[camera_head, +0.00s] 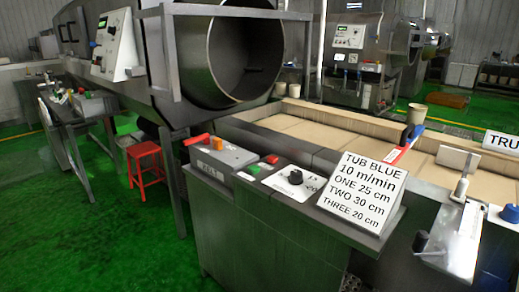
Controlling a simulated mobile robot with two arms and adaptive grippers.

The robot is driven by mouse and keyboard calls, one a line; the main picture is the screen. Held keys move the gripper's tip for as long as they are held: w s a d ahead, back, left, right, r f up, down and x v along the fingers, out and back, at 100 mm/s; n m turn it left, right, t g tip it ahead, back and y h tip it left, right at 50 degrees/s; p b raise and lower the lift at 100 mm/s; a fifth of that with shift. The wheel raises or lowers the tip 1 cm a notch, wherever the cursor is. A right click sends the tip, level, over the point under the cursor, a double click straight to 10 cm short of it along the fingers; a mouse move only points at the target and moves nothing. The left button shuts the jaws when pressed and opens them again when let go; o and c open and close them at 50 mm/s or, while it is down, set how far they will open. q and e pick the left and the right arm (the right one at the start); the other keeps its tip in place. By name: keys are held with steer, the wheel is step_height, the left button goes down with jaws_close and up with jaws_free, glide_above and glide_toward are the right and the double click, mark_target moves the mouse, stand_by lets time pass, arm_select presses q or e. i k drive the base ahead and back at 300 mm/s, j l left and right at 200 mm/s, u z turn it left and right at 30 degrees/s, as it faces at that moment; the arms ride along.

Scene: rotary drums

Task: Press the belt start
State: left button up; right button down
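A grey control console (240,215) stands in the middle, in front of the rotary drum. On its top are a green button (253,169) and a red button (271,159) close together. To their right, a white plate carries a black dial (295,177). An orange knob (217,143) and a red handle (195,139) sit on a grey box at the console's left end. I cannot read a belt start label on any of these. Neither of my grippers is in view.
A white sign (363,192) reading "TUB BLUE 10 m/min" stands right of the dial. Behind lies a tan-floored trough (340,135) with a blue-and-red tool (408,143) at its edge. A large steel drum (185,60) overhangs behind. A red stool (146,160) stands left on green floor.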

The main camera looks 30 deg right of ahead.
mark_target(254, 170)
steer(key=i+z, duration=0.3)
steer(key=i, duration=0.75)
